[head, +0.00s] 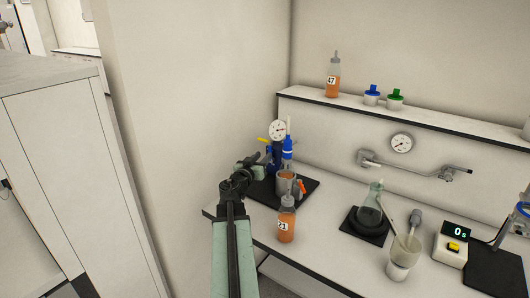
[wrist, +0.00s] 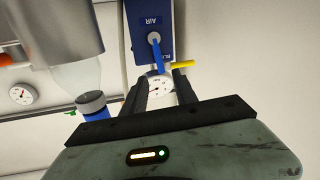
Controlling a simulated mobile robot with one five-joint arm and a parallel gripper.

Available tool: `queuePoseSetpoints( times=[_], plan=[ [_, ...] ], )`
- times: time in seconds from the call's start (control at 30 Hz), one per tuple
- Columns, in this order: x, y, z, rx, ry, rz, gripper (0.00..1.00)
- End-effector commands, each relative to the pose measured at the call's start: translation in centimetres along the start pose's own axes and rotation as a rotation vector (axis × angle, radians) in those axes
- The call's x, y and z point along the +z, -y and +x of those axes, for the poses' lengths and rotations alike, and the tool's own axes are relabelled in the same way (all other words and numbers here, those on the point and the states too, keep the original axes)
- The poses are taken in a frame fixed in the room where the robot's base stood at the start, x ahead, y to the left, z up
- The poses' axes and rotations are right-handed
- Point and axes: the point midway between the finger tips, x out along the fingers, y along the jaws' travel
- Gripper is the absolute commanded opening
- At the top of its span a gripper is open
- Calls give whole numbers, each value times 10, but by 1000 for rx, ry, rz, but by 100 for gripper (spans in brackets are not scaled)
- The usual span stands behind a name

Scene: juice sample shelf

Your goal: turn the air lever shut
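The air lever (wrist: 158,52) is a blue handle on a round grey hub, below the word AIR on a blue unit (wrist: 146,14) in the wrist view. It points down in that picture, toward the gap between my fingers. My gripper (wrist: 160,82) is open and empty, its dark fingers apart, with no visible contact with the lever. A yellow lever (wrist: 183,66) sticks out to the right, close to the right fingertip. In the head view my gripper (head: 252,162) is at the left of the blue unit (head: 272,160); the air lever cannot be made out there.
A pressure gauge (head: 278,129) tops the unit. A clear cylinder (head: 284,183) stands beside it on a black mat (head: 262,193). Bottle 21 (head: 287,222) stands in front. A flask (head: 371,203) and beaker (head: 405,250) are farther right. The wall is close on the left.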

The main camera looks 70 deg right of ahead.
Motion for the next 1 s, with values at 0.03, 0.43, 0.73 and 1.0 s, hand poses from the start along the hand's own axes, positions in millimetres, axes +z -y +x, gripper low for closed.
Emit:
queuePoseSetpoints(
  times=[0.03,0.43,0.73,1.0],
  plan=[
    [0,2,12,0,0,0,34],
    [0,3,57,-4,0,0,34],
    [0,4,56,-5,0,0,0],
    [0,4,56,-5,0,0,0]
  ],
)
